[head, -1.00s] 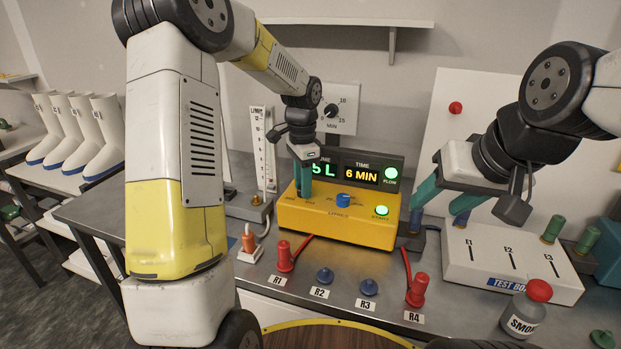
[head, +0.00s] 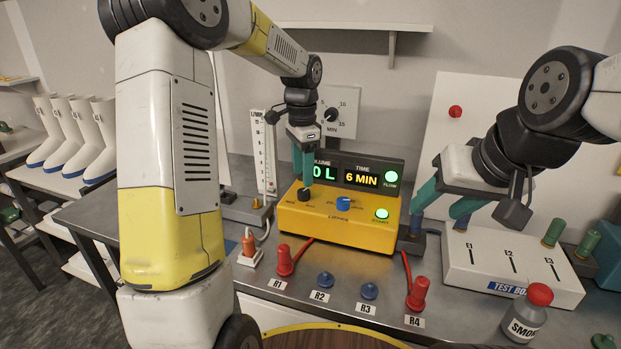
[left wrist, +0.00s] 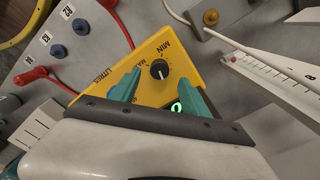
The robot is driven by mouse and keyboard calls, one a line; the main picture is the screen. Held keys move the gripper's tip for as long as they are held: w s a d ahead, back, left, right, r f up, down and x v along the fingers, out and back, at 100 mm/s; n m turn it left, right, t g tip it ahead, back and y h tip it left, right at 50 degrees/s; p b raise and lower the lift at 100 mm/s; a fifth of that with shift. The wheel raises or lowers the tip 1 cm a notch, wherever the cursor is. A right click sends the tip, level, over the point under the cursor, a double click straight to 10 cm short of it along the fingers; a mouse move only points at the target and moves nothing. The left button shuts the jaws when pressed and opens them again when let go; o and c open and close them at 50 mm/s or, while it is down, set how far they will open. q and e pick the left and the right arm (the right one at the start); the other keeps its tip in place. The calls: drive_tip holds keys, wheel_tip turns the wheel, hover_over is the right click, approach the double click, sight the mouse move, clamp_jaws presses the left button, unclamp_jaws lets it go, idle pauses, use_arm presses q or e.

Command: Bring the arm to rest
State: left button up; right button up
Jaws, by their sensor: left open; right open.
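My left gripper (head: 302,166) is open and empty. It hangs above the left part of the yellow control box (head: 318,218), in front of its display, and covers part of the volume reading. In the left wrist view its teal fingers (left wrist: 158,92) stand apart with the box's black MIN/MAX knob (left wrist: 159,69) between and beyond them. My right gripper (head: 443,203) is open, at the left end of the white test box (head: 505,258).
Red plugs (head: 285,260) and (head: 417,294) and blue plugs (head: 325,280) stand along the bench front. A smoke bottle (head: 526,315) is at the right. A white flow gauge (head: 263,150) rises left of my left gripper. A wall dial (head: 335,113) is behind it.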

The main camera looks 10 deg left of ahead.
use_arm(q)
drive_tip(key=shift+r, duration=1.3)
drive_tip(key=shift+s+r, duration=0.3)
drive_tip(key=shift+s, duration=0.05)
drive_tip(key=s+r+n+t, duration=0.2)
drive_tip(key=s+n, duration=0.1)
drive_tip(key=s, duration=0.5)
drive_tip(key=s+a+r+n+t+h, duration=0.1)
drive_tip(key=s+n, duration=0.3)
drive_tip(key=s, duration=0.4)
drive_tip(key=s+a+r+n+t+h, duration=0.1)
drive_tip(key=s+r+n+t, duration=0.2)
drive_tip(key=s, duration=0.5)
drive_tip(key=shift+s+a+n, duration=0.15)
drive_tip(key=shift+s+n, duration=0.15)
drive_tip(key=shift+n, duration=0.3)
idle(1.3)
